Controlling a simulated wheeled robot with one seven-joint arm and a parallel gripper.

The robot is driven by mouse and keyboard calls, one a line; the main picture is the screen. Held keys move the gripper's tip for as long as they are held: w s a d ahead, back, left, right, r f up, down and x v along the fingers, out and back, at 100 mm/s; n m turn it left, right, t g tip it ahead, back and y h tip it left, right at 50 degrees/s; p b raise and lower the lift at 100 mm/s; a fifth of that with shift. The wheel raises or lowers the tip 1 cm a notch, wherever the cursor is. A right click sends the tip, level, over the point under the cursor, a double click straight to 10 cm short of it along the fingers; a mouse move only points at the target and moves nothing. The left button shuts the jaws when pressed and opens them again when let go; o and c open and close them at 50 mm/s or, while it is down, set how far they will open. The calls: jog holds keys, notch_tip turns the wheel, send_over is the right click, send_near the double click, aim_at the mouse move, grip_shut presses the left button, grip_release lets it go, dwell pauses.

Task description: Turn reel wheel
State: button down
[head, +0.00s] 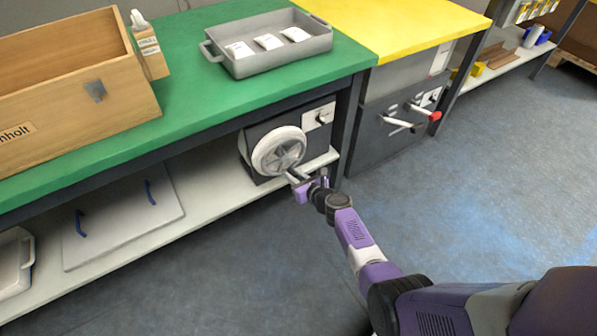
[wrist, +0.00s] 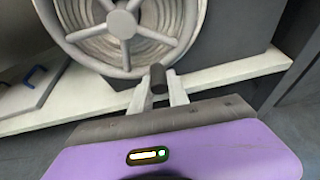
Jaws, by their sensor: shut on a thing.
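The reel wheel (head: 278,151) is a white-grey spoked wheel on the front of a dark box (head: 262,173) on the lower shelf under the green bench. In the wrist view the wheel (wrist: 122,25) fills the top, with its spokes and hub visible. A dark handle (wrist: 158,76) sticks out near the wheel's lower rim. My gripper (head: 295,179) is at the wheel's lower right. In the wrist view my gripper (wrist: 159,92) has its pale fingers on both sides of the handle and is shut on it.
The green bench top (head: 190,105) overhangs the shelf (head: 140,232) and carries a grey tray (head: 268,55) and a wooden box (head: 75,110). A bench leg (head: 346,122) stands right of the reel box. A lever (head: 400,122) shows further right. The floor (head: 470,190) in front is clear.

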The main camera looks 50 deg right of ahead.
jog(key=shift+w+a+m+y, duration=0.25)
jog(key=shift+a+m+y, duration=0.15)
jog(key=shift+a+m, duration=0.35)
jog(key=c, duration=1.3)
grip_release()
jog(key=shift+o, duration=0.2)
jog(key=p+v, duration=0.4)
jog(key=v, duration=0.3)
jog(key=shift+s, duration=0.45)
